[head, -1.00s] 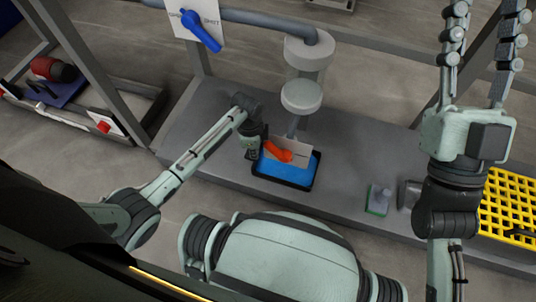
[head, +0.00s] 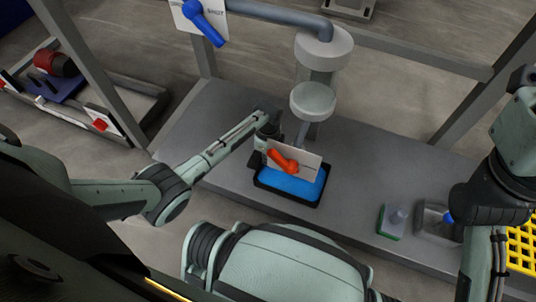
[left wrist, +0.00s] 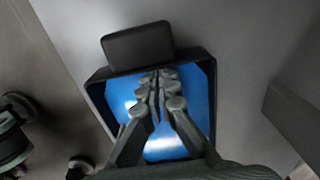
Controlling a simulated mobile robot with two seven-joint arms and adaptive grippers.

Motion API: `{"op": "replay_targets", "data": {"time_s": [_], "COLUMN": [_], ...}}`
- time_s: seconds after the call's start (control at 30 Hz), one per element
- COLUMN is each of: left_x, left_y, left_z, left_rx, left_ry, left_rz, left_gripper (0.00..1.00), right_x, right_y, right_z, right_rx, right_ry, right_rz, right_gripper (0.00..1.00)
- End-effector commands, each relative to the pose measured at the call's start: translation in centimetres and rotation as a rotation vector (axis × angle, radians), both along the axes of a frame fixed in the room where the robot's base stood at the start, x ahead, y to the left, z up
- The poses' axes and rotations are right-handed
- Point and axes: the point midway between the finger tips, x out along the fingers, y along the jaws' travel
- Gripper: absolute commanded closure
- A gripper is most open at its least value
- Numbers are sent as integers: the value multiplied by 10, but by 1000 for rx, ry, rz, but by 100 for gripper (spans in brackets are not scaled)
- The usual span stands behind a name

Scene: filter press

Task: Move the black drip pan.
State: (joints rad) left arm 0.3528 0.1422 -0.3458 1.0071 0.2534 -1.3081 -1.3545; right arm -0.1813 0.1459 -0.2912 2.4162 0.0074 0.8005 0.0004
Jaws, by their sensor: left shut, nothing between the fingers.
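The black drip pan (head: 318,203) sits on the grey bench below the sight glass, with blue liquid in it. In the left wrist view the pan (left wrist: 96,98) has a black tab (left wrist: 138,46) on its far side. My left gripper (left wrist: 157,78) is shut and empty, and its fingers show over the blue liquid; I cannot tell their height above it. In the head view its fingers are hidden behind a pale plate with an orange handle (head: 284,160). My right arm is at the right edge, with its fingers outside the frame.
The sight glass (head: 313,98) and its pipe stand just behind the pan. A blue lever (head: 205,22) is on a white plate at upper left. A green-based block (head: 391,222), a metal container (head: 436,222) and yellow grating (head: 522,240) are to the right.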

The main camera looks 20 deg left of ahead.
Motion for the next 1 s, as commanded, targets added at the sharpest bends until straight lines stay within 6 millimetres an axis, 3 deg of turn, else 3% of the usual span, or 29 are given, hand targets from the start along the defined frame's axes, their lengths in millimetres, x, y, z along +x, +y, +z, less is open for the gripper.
{"op": "replay_targets", "data": {"time_s": [0.13, 0.57, 0.67, 1.0], "left_x": [0, 0, 0, 0], "left_y": [0, 3, 19, 120], "left_z": [-12, -12, -11, -13], "left_rx": [0, 1, 3, 6], "left_ry": [0, 0, 1, 0], "left_rz": [0, 1, 3, 4], "left_gripper": [100, 100, 100, 100], "right_x": [1, 1, 0, -2], "right_y": [1, 2, 1, -3], "right_z": [0, 3, 8, -3], "right_rx": [-13, -15, -14, 23], "right_ry": [-16, -17, -19, 32], "right_rz": [-1, -1, -1, 0], "right_gripper": [60, 60, 60, 60]}}
